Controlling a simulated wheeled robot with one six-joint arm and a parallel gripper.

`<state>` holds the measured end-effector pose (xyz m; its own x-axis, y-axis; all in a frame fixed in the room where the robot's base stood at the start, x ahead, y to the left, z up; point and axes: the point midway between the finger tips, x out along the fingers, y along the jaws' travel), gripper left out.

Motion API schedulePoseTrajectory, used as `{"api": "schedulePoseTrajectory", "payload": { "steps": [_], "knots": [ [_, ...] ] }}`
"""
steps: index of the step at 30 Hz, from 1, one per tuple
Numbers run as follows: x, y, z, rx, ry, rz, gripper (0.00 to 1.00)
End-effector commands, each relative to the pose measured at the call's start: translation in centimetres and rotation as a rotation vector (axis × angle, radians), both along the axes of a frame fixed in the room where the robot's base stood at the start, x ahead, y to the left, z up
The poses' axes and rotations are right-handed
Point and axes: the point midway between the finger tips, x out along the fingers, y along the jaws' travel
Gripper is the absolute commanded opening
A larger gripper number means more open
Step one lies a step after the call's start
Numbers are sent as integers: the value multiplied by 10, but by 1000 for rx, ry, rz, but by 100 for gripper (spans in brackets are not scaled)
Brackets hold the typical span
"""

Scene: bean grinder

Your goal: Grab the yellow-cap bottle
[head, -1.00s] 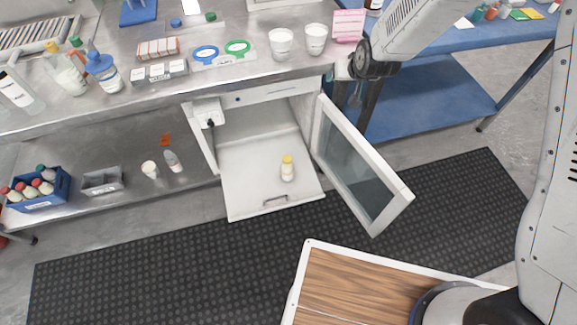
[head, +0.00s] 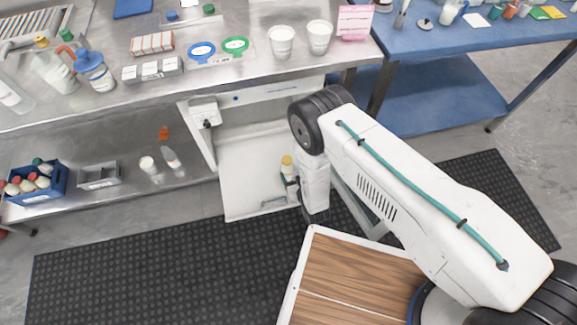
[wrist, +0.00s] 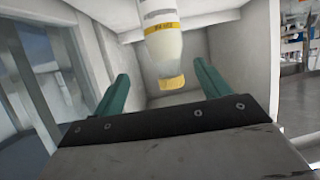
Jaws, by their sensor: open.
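The yellow-cap bottle (head: 287,171) stands on the floor of the open white cabinet (head: 240,185), partly covered by my wrist in the head view. The wrist view shows its white body, yellow label band and yellow cap, upside down in that picture (wrist: 165,45). My gripper (wrist: 161,70) is open, with one teal finger on each side of the bottle as seen there. I cannot tell whether the bottle is fully between the fingers or just ahead of them. No finger visibly touches it. In the head view my gripper is close to the bottle, its fingers mostly hidden.
The cabinet's glass door (head: 365,205) stands open at the right, mostly behind my arm. Cabinet walls show closely around the fingers in the wrist view. A steel counter (head: 215,85) with cups and bottles lies above. A grey bin (head: 98,175) stands on the lower shelf.

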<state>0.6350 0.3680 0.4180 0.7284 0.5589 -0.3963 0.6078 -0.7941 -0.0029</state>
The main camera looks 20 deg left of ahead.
Motion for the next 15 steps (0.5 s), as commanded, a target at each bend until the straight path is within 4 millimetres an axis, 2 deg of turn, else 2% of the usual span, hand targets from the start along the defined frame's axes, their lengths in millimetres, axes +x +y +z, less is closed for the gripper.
{"api": "schedulePoseTrajectory", "payload": {
  "steps": [2, 5, 15],
  "knots": [
    [-6, -2, -8, 5, -9, 7, 75],
    [-4, 3, -13, 9, -15, 11, 75],
    [21, 32, -33, 8, -15, 12, 75]
  ]
}}
